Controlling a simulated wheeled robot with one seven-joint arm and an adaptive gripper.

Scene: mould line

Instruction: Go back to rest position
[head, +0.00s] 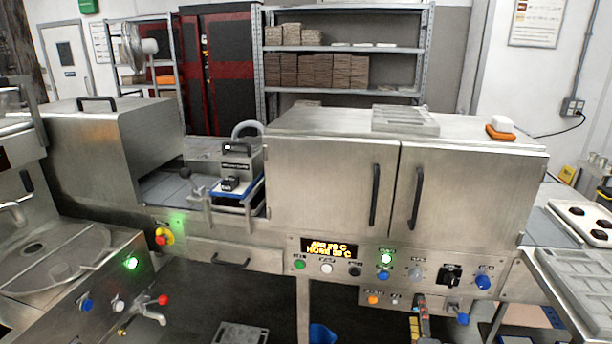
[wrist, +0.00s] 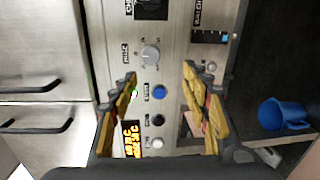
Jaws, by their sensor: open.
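My gripper (wrist: 160,78) shows in the wrist view with its two yellow-and-black fingers spread apart. Nothing is between the fingertips. Beyond them is the steel control panel (wrist: 178,40), seen turned on its side. A grey knob (wrist: 150,55) and a blue button (wrist: 160,92) show between the fingers. I cannot make out contact with the panel. In the head view the same panel (head: 335,268) runs below the two cabinet doors, with a lit amber display (head: 330,248).
Both cabinet doors (head: 335,185) are closed, with black handles standing out. A blue mug (wrist: 284,114) is low beside the panel. A steel sink unit (head: 60,262) stands at left with a tap sticking out. A tray (head: 585,285) lies on the right-hand table.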

